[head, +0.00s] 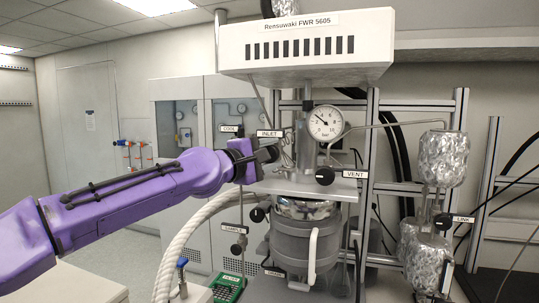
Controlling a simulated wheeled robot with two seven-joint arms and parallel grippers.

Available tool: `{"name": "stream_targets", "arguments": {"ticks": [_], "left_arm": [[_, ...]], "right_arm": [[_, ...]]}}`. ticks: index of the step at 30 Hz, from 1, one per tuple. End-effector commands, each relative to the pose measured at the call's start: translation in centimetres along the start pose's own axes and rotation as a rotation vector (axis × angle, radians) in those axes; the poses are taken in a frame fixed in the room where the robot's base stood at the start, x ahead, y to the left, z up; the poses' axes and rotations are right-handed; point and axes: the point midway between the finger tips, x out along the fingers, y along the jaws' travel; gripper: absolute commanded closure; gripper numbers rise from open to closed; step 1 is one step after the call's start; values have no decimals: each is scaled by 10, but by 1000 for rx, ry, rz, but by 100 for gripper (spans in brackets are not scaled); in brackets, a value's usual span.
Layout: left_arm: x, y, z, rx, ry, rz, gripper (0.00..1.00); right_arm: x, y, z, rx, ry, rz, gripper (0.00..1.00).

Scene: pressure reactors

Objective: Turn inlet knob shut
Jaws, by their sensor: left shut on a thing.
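The pressure reactor (304,240) stands at the centre right, under a white head unit labelled "Rensuwaki FWR 5605". The INLET label (269,134) is on its upper left side. My purple left arm comes in from the left, and its gripper (268,154) is shut on the inlet knob just below that label. The gripper hides most of the knob, so its turn angle cannot be told. A black knob (325,176) sits by the VENT label to the right. My right gripper is not in view.
A round pressure gauge (324,123) is close to the right of the gripper. A thick white hose (182,245) curves below my arm. Foil-wrapped vessels (442,158) and metal frame posts stand at the right. A green device (227,287) lies low in front.

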Motion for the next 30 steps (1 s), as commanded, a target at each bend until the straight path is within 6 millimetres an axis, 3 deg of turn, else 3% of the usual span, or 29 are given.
{"name": "stream_targets", "arguments": {"ticks": [1, 2, 3, 4, 14, 24, 30], "left_arm": [[0, -1, 0, 1, -1, -2, 81], [0, -1, 0, 0, -1, -2, 48], [0, -1, 0, 0, -1, -2, 35], [0, -1, 0, 0, -1, -2, 28], [-4, -2, 0, 1, 0, 1, 28], [-79, -5, -1, 1, 0, 2, 28], [-103, -3, 0, 0, 0, -1, 28]], "right_arm": [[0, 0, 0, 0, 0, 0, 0], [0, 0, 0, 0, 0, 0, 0], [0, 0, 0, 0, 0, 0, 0], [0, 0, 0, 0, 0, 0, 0], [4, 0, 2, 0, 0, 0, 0], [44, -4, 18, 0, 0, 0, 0], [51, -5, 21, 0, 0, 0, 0]]}}
